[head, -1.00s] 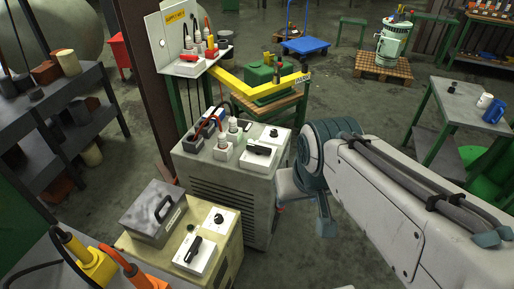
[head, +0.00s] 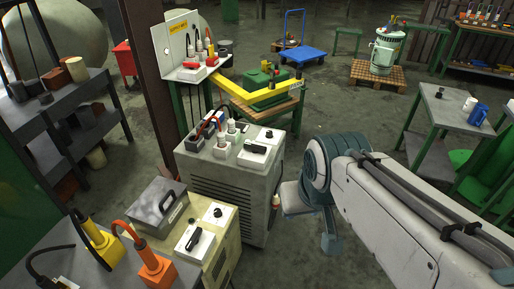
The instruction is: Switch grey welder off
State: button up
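The grey welder (head: 229,196) is a vented cabinet in the middle of the head view. On its top, a white plate carries a black-handled switch (head: 256,149), with a round black knob (head: 269,134) behind it. Plugs and cables stand on the left part of the top. The switch handle lies low along its plate; whether this is on or off I cannot tell. My arm comes in from the right, and its lower links hang just right of the welder, apart from the switch. My gripper is not visible, so its fingers and any contact are hidden.
A beige welder (head: 222,262) with a similar switch (head: 194,239) stands in front. Yellow (head: 99,243) and orange (head: 153,266) connectors lie at lower left. A yellow bar (head: 255,101) and a panel shelf (head: 188,74) stand behind.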

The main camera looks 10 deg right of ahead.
aim_at(255, 149)
jog(key=u, duration=0.05)
jog(key=k, duration=0.45)
jog(key=z, duration=0.7)
jog(key=i, duration=1)
jog(key=u, duration=0.35)
jog(key=i, duration=0.85)
jog(key=u, duration=0.85)
jog(key=k, duration=0.4)
jog(key=z, duration=1)
jog(key=i, duration=0.55)
jog(key=u, duration=0.75)
